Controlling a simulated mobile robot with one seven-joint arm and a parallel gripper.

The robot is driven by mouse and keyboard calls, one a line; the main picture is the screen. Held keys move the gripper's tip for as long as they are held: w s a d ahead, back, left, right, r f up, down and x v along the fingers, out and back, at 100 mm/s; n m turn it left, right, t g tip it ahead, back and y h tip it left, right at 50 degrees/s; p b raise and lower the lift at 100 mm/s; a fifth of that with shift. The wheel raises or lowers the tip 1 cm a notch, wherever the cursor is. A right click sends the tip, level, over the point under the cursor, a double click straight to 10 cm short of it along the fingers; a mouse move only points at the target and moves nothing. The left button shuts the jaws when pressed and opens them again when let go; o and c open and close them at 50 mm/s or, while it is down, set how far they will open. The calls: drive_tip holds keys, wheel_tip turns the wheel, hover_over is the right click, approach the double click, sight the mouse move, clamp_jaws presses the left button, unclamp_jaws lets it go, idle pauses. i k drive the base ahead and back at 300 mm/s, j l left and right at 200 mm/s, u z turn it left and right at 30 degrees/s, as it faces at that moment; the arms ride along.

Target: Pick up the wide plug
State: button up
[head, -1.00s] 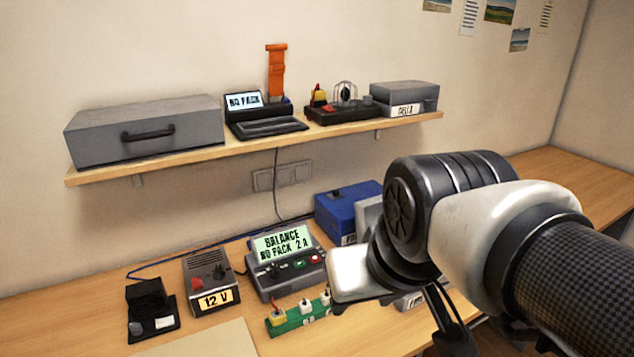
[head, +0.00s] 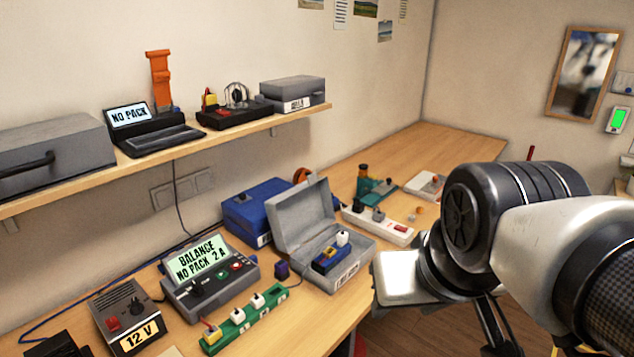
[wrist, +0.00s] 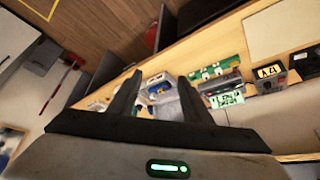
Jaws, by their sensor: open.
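No plug is plainly marked as the wide plug, so I cannot tell which one it is. A blue block (head: 331,258) with yellow and white pieces sits in the open grey case (head: 302,216).
A balance charger (head: 210,281), a 12 V box (head: 126,317) and a blue box (head: 256,211) stand on the desk. A white strip (head: 377,226) lies right of the case. A shelf (head: 225,139) runs above. The far desk end (head: 440,143) is mostly clear.

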sight(342, 236)
drive_tip(key=i+l+u, duration=0.1)
drive_tip(key=u, duration=0.35)
drive_tip(key=i+l+u, duration=0.1)
drive_tip(key=l+u, duration=0.15)
drive_tip(key=u, duration=0.25)
drive_tip(key=l+u, duration=0.2)
drive_tip(key=u, duration=0.25)
drive_tip(key=l+u, duration=0.45)
drive_tip(key=l, duration=1.7)
